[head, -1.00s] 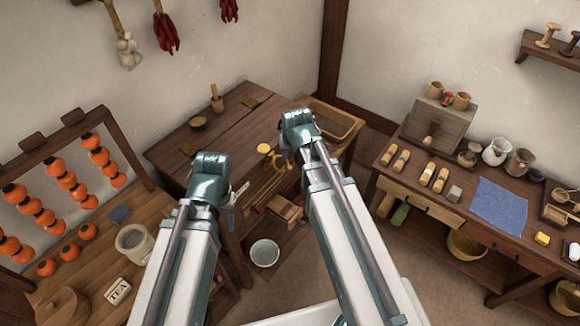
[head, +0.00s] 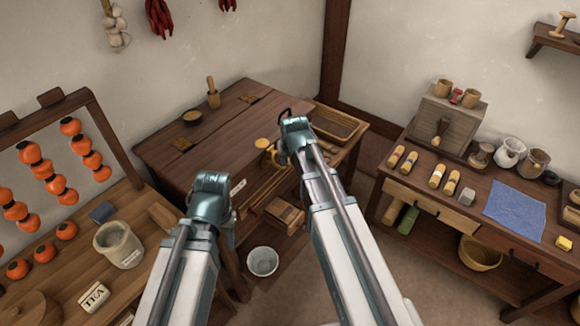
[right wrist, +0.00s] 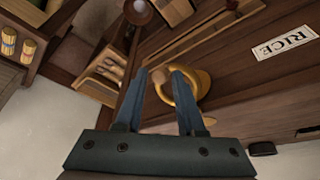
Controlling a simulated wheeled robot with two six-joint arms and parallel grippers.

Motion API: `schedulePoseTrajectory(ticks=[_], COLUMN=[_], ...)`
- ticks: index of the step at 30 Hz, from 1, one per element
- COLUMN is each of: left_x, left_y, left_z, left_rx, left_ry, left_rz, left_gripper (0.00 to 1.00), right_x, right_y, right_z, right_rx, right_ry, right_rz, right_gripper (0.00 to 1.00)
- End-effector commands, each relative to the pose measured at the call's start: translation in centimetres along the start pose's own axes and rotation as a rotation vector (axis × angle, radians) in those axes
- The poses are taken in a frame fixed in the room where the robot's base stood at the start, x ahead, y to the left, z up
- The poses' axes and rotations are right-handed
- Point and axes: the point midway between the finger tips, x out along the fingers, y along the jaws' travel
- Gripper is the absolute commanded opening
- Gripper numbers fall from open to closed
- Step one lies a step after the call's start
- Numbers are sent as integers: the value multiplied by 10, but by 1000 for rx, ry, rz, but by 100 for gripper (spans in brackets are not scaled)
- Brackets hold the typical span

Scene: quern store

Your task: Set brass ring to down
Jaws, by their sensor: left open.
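The brass ring (head: 271,158) shows at the front edge of the dark wooden chest (head: 225,130), partly hidden by my right gripper (head: 284,157). In the right wrist view the ring (right wrist: 187,100) sits against the wood, behind and beside one blue finger of my right gripper (right wrist: 162,72). The two fingers are apart, and part of the brass shows in the gap. I cannot tell whether they touch it. My left gripper (head: 229,222) is to the left and nearer, mostly hidden behind its own wrist; it is apart from the ring.
A RICE label (right wrist: 284,43) is on the chest. A counter with a pot (head: 118,243) is at left; a table with a blue cloth (head: 515,205) is at right. Floor between is clear.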

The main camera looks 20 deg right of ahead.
Motion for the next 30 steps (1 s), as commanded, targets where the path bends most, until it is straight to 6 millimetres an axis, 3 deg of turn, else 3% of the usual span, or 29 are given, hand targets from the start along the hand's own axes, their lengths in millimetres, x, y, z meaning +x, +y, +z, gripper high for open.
schedulePoseTrajectory(ticks=[7,12,14,30], left_x=[0,0,0,0], left_y=[0,0,0,0], left_z=[0,0,0,0], left_rx=[0,0,0,0], left_ry=[0,0,0,0], left_rz=[0,0,0,0], left_gripper=[50,50,50,50], right_x=[0,0,0,0], right_y=[0,0,0,0], right_z=[0,0,0,0], right_rx=[0,0,0,0], right_ry=[0,0,0,0], right_rz=[0,0,0,0], right_gripper=[38,8,0,0])
